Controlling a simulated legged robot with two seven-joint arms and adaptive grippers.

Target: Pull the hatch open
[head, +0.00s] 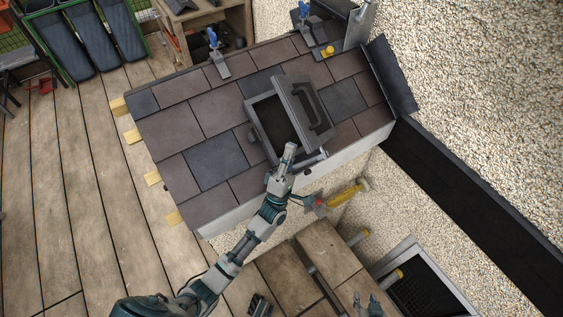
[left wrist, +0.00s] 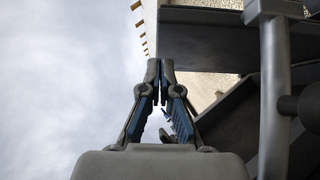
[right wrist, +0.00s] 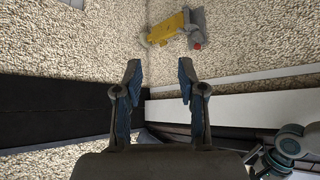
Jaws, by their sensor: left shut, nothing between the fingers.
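The hatch is a grey frame (head: 257,133) set in the brown-tiled roof, with a dark opening inside it. Its grey lid (head: 303,105) stands raised to the right of the opening, tilted, with a dark recessed panel. My left gripper (head: 290,148) is shut and empty at the lower edge of the hatch, beside the lid; I cannot tell if it touches. In the left wrist view its fingertips (left wrist: 160,66) meet, left of a dark panel and a grey bar.
A yellow tool (head: 345,195) with a red part is below the roof edge. Blue-handled clamps (head: 214,40) and a yellow item (head: 328,51) are at the upper roof edge. A pebbled wall (head: 480,110) and dark gutter (head: 470,205) lie right. Planked deck (head: 75,170) lies left.

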